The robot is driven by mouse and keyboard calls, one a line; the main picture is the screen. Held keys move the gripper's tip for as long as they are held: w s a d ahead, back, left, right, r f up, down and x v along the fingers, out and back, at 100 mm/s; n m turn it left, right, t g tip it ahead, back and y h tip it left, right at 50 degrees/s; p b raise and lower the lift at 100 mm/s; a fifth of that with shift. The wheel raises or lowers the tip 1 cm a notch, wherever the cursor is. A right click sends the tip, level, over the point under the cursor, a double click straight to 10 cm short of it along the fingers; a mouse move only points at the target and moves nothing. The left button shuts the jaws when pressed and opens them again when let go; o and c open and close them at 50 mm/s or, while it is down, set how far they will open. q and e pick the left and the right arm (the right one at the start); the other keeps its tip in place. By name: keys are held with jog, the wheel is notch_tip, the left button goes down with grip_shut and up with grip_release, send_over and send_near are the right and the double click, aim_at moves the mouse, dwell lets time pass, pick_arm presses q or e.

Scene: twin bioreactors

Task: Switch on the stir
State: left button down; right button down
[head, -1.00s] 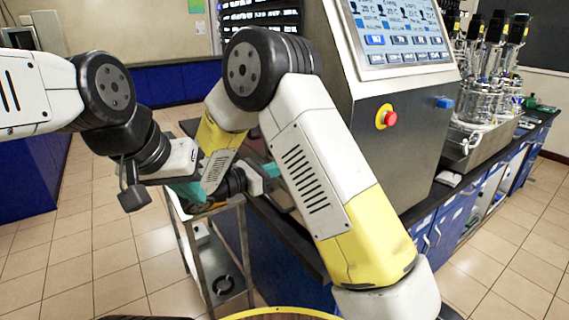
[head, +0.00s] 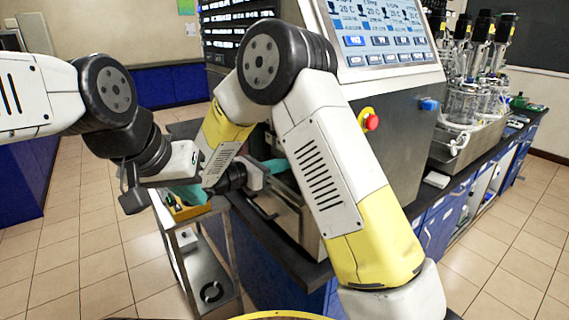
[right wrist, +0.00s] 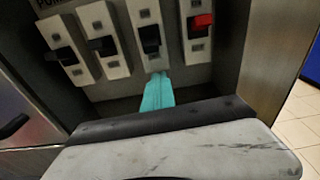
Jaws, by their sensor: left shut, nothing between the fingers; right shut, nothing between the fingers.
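In the right wrist view a metal panel carries a row of several rocker switches. Three have black levers: one at left (right wrist: 63,56), one beside it (right wrist: 103,46), and a third (right wrist: 150,38). The rightmost has a red lever (right wrist: 202,22). I cannot read which is the stir switch. My right gripper (right wrist: 158,92), with teal fingers, is shut and empty just below the third black lever; I cannot tell if it touches the plate. In the head view my left gripper (head: 188,193) is shut and empty over the cart; my right arm hides the switches.
The control cabinet has a touch screen (head: 378,30), a red stop button (head: 371,122) and a blue knob (head: 429,104). Glass reactors (head: 470,100) stand on the bench to the right. A metal cart (head: 212,285) stands below my left gripper. Open tiled floor lies at left.

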jog(key=r, duration=0.1)
jog(key=a+r, duration=0.1)
jog(key=r, duration=0.1)
jog(key=shift+s+a+r+t, duration=0.15)
jog(key=shift+r+t, duration=0.15)
jog(key=shift+r+g+y, duration=0.1)
jog(key=shift+g+y, duration=0.2)
jog(key=shift+g, duration=0.1)
jog(key=shift+a+r+g+y, duration=0.15)
jog(key=shift+g+y, duration=0.25)
jog(key=shift+y, duration=0.2)
jog(key=shift+s+a, duration=0.15)
jog(key=shift+s, duration=0.25)
jog(key=shift+r, duration=0.1)
jog(key=shift+r, duration=0.55)
jog(key=shift+d, duration=0.2)
